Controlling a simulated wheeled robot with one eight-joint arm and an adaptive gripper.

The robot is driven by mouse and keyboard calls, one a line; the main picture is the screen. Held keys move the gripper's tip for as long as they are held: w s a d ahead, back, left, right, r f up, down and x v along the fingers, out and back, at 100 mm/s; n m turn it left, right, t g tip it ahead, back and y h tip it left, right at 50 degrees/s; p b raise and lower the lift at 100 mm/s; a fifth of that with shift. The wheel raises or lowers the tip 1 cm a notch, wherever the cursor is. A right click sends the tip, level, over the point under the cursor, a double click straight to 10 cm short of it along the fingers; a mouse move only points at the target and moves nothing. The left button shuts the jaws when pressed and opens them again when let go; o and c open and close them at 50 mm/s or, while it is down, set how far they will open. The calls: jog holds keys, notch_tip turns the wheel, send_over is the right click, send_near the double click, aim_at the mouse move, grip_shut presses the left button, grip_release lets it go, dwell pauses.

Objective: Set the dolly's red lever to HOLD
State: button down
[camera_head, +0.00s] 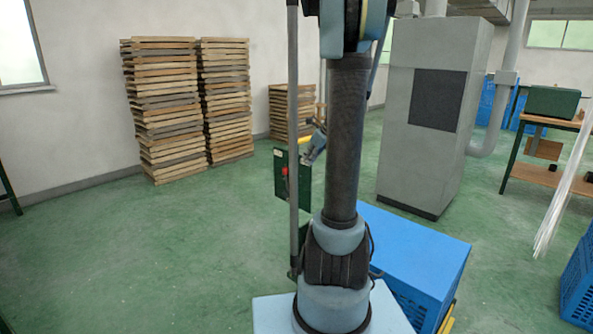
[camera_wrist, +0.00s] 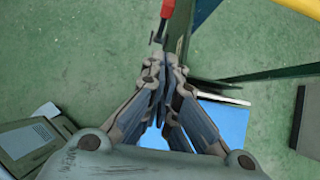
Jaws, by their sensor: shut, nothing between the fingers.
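The red lever (camera_head: 285,173) shows small on a dark green upright panel (camera_head: 280,190) in the head view, left of my arm. In the wrist view the red lever (camera_wrist: 168,8) is at the top edge, on a grey stem, partly cut off. My gripper (camera_wrist: 165,62) is shut and empty, its fingertips just short of the stem in that picture. I cannot tell whether they touch it. No HOLD mark can be read. In the head view my arm hides part of the dolly.
A blue crate (camera_head: 415,250) stands beside my arm, with a yellow edge below it. A yellow bar (camera_wrist: 300,7) and a dark green bar (camera_wrist: 270,73) lie right of the fingers in the wrist view. Stacked wooden trays (camera_head: 165,110) stand at the wall. The left floor is clear.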

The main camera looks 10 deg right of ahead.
aim_at(286, 168)
jog(key=x, duration=0.7)
jog(key=w+a+r+x, duration=0.1)
jog(key=x, duration=0.3)
jog(key=shift+w+f, duration=0.25)
jog(key=shift+w, duration=0.05)
jog(key=shift+w+a+f, duration=0.1)
jog(key=shift+w+a, duration=0.35)
jog(key=shift+w, duration=0.15)
jog(key=shift+w+a+r, duration=0.2)
jog(key=shift+w+a, duration=0.8)
jog(key=shift+w, duration=0.35)
